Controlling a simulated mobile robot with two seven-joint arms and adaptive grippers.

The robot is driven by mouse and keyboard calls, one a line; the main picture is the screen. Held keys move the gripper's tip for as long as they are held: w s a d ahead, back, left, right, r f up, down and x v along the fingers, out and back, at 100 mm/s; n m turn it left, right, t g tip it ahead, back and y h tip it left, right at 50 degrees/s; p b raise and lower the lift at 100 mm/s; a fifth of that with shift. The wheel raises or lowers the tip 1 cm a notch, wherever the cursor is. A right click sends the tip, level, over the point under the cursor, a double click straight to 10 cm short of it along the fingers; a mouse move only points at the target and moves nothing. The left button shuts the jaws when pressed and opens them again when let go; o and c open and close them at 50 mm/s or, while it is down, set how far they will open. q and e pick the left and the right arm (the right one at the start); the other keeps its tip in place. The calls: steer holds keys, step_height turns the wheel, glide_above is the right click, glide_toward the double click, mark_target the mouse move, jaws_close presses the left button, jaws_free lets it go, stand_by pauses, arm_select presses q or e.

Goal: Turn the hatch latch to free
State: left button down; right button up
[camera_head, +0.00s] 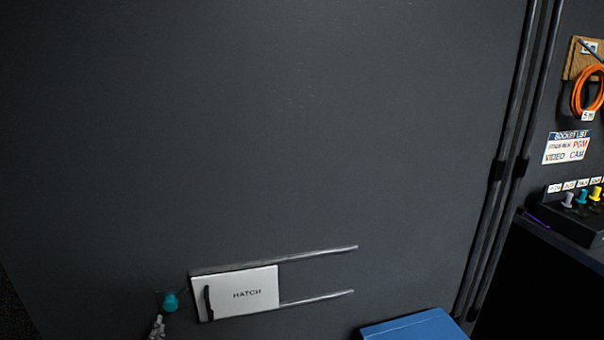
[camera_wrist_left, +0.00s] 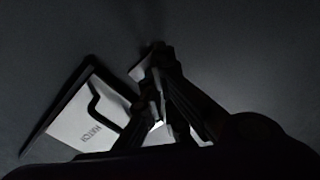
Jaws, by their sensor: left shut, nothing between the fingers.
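The hatch (camera_head: 240,292) is a white panel marked HATCH with a black handle, low on the dark wall in the head view. It also shows at the left of the left wrist view (camera_wrist_left: 75,128). A teal knob (camera_head: 170,301), which looks like the latch, sits on the wall just left of the panel. My left gripper (camera_head: 158,322) is at the bottom edge of the head view, just below the knob, shut and empty. Its fingers (camera_wrist_left: 154,55) show in the left wrist view; the knob cannot be made out there. Whether they touch it I cannot tell.
Two horizontal rails (camera_head: 320,249) run right from the hatch. A blue box-like object (camera_head: 415,327) is at the bottom. Vertical cables (camera_head: 497,170) run down the wall. Farther right are an orange cable coil (camera_head: 578,97), a label sheet (camera_head: 566,147) and a connector box (camera_head: 577,222).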

mark_target(171, 304)
arm_select(q)
steer(key=b+x, duration=0.1)
steer(key=x, duration=0.3)
steer(key=shift+r, duration=0.15)
